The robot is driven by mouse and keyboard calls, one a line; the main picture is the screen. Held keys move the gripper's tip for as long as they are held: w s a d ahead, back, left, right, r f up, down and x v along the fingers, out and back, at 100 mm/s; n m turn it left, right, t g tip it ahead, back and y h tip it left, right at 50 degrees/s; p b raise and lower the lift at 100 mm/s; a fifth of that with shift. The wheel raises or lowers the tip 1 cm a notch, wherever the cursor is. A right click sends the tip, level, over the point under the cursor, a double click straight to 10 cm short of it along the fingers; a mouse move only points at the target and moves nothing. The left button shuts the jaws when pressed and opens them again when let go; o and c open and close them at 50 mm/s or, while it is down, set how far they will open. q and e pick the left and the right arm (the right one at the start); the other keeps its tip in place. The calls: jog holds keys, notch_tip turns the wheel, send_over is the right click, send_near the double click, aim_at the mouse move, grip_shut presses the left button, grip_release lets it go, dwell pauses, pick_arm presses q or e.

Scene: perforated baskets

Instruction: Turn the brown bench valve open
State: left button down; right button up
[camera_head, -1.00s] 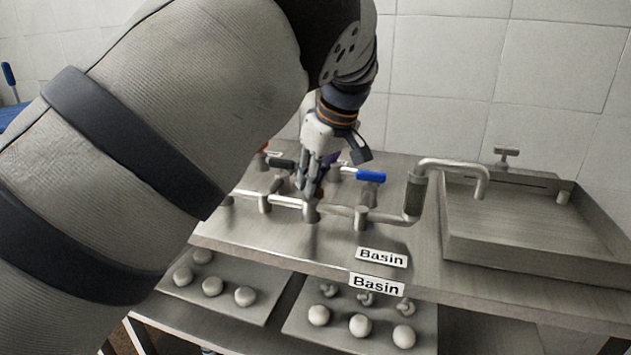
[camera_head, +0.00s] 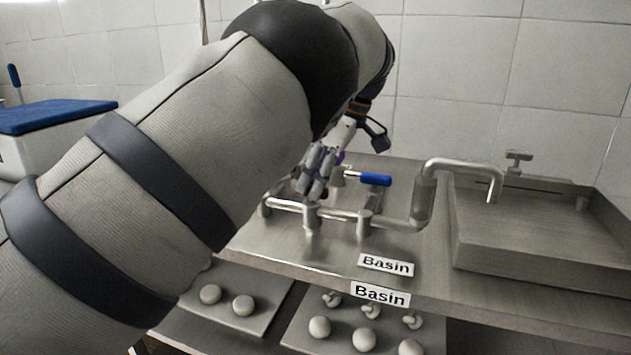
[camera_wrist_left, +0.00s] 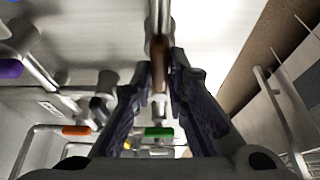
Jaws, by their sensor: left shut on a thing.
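My left gripper (camera_head: 318,172) reaches down over the pipework on the metal bench from the back. In the left wrist view its two dark fingers (camera_wrist_left: 165,95) close from both sides on the brown valve handle (camera_wrist_left: 160,77), which lies between them and points along the picture's vertical. The valve pipes (camera_head: 340,214) run along the bench below the gripper. My right gripper is in neither view.
A blue handle (camera_head: 375,180) sits just right of the gripper. The wrist view shows purple (camera_wrist_left: 10,69), orange (camera_wrist_left: 75,130) and green (camera_wrist_left: 158,132) handles nearby. A curved spout (camera_head: 460,166) and a metal basin (camera_head: 540,250) stand to the right. Two Basin labels (camera_head: 386,265) mark the bench front.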

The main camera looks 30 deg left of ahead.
aim_at(328, 188)
pick_arm(q)
jog(key=shift+f, duration=0.15)
jog(key=c, duration=1.6)
grip_release()
jog(key=v, duration=0.6)
jog(key=shift+w+d, duration=0.1)
jog(key=shift+d+r, duration=0.2)
jog(key=shift+r, duration=0.55)
